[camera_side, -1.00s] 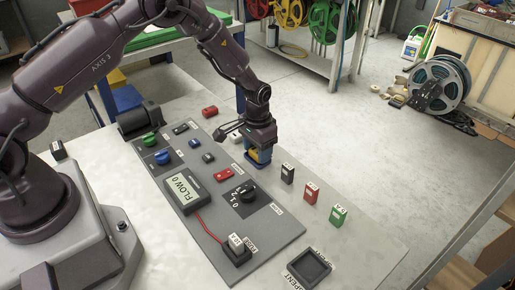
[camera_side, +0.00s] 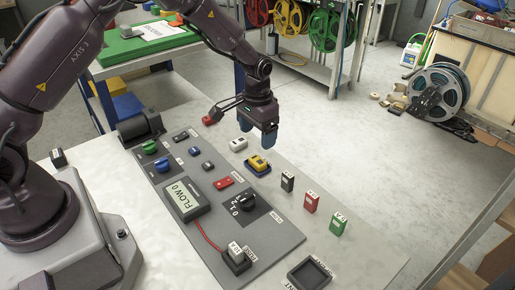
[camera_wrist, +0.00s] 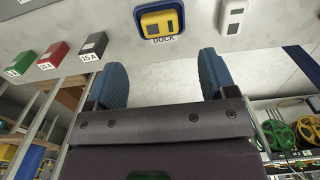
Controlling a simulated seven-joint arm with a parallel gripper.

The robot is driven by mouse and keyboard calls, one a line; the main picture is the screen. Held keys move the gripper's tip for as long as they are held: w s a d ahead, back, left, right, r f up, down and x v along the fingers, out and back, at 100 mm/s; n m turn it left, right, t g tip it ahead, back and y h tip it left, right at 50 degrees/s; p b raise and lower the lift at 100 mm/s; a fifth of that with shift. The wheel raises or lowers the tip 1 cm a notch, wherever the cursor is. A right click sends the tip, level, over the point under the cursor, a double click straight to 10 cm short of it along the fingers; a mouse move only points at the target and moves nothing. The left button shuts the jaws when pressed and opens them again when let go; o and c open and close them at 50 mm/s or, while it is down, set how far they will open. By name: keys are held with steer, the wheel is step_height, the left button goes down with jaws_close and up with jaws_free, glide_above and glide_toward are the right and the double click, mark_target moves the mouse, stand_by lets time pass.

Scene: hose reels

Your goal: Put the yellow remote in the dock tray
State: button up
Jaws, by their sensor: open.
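The yellow remote (camera_side: 258,162) sits in the blue dock tray (camera_side: 251,169) on the table, toward the far right edge of the grey panel. In the wrist view the remote (camera_wrist: 159,22) lies inside the rim of the blue tray (camera_wrist: 181,12), above the printed word DOCK. My gripper (camera_side: 263,140) is above and slightly behind the tray, apart from the remote. Its blue fingers (camera_wrist: 163,83) are spread with nothing between them.
A white remote (camera_side: 238,144) lies behind the dock. Black (camera_side: 288,180), red (camera_side: 311,202) and green (camera_side: 338,221) fuse blocks stand to its right. An empty square tray (camera_side: 309,275) is at the front.

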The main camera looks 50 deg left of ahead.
steer(key=s+d+r+t, duration=0.1)
steer(key=s+r, duration=0.4)
steer(key=r, duration=0.5)
steer(key=s+r+t, duration=0.1)
steer(key=s+r, duration=0.3)
steer(key=r, duration=0.6)
steer(key=s+r+t, duration=0.1)
steer(key=s+r, duration=0.1)
steer(key=s, duration=0.7)
steer(key=s+d+r+t, duration=0.1)
steer(key=s+r+t, duration=0.1)
steer(key=s, duration=0.7)
steer(key=shift+r+t, duration=0.3)
steer(key=shift+r, duration=0.4)
steer(key=shift+c, duration=0.3)
